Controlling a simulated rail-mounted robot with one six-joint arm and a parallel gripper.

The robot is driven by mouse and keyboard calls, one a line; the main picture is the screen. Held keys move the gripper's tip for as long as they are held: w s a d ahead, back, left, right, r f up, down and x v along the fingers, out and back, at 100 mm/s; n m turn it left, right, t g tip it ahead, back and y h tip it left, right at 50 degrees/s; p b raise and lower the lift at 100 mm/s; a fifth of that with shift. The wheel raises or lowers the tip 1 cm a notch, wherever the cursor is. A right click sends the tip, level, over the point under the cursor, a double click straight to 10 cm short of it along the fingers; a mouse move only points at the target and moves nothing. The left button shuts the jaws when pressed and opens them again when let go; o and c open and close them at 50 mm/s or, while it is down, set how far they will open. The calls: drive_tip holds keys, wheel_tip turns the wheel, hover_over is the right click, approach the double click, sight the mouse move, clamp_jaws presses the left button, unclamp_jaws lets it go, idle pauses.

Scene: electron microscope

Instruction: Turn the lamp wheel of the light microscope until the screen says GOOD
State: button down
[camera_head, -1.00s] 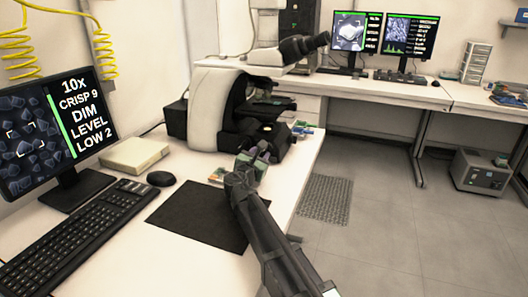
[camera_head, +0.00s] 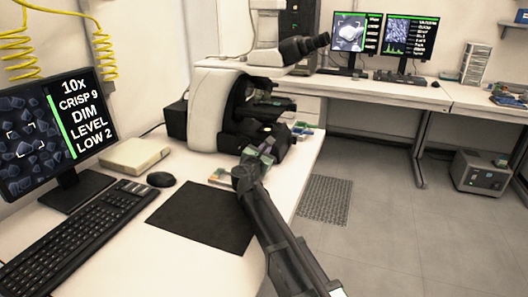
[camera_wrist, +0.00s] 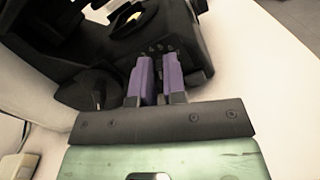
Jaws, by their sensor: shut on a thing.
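The light microscope (camera_head: 213,108) is white and black and stands on the bench. Its black base also fills the upper left of the wrist view (camera_wrist: 60,35). My gripper (camera_head: 264,152) is at the front of that base. In the wrist view its two purple fingers (camera_wrist: 160,62) point at the base, with a narrow gap between them. They are shut on what seems to be the lamp wheel, which is mostly hidden by the fingers. The screen (camera_head: 52,130) at the left reads 10x, CRISP 9, DIM, LEVEL, LOW 2.
A black knob (camera_wrist: 98,88) sticks out left of the fingers in the wrist view. A keyboard (camera_head: 78,238), a mouse (camera_head: 161,179) and a dark mat (camera_head: 203,217) lie on the bench. Small coloured items (camera_head: 302,128) lie right of the microscope.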

drive_tip(key=m, duration=0.4)
drive_tip(key=shift+d+f, duration=0.1)
drive_tip(key=shift+d, duration=0.05)
drive_tip(key=c, duration=1.2)
unclamp_jaws()
drive_tip(key=shift+s, duration=0.1)
drive_tip(key=v, duration=1)
drive_tip(key=shift+s, duration=0.3)
